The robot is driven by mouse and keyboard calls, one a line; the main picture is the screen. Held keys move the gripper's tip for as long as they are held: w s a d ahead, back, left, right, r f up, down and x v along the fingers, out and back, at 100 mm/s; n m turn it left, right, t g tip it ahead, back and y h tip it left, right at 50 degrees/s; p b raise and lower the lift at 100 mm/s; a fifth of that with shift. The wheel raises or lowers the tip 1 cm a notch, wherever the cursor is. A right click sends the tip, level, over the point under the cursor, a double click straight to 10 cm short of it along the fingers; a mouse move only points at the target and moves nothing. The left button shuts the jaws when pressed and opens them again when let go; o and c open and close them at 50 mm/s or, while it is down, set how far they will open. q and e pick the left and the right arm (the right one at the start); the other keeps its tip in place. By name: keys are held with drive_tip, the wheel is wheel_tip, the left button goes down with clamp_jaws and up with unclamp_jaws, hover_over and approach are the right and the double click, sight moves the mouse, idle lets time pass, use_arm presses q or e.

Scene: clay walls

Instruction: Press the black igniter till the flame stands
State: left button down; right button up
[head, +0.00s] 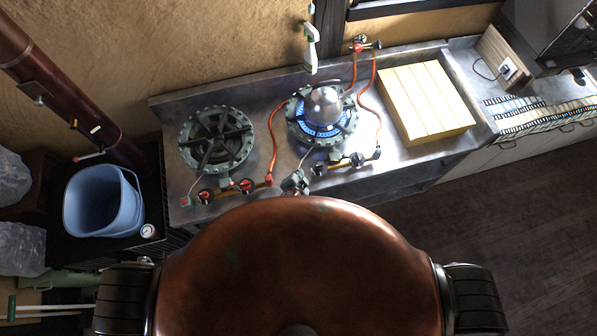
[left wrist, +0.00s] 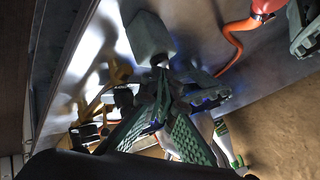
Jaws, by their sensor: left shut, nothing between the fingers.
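The right burner (head: 322,117) is a green cast ring on the steel counter. A blue flame (head: 312,131) glows around its ring, under a shiny round ball (head: 324,105). A black knob (head: 319,169) and another black knob (head: 357,159) sit on the pipe at its front; I cannot tell which part is the igniter. My left gripper (head: 295,183) is shut and empty, just left of the nearer knob. In the left wrist view its fingertips (left wrist: 160,82) meet close to a grey-green block (left wrist: 150,38); touching is unclear. My right gripper is not in view.
An unlit left burner (head: 216,138) has red-and-black knobs (head: 247,186). An orange hose (head: 273,145) runs close to my left gripper. A wooden slatted board (head: 425,100) lies at right. A blue bucket (head: 103,200) stands at left. A pale handle (head: 311,48) hangs behind.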

use_arm(q)
wheel_tip(320, 180, up, 6)
drive_tip(key=p, duration=0.6)
drive_tip(key=shift+r, duration=0.1)
idle(0.5)
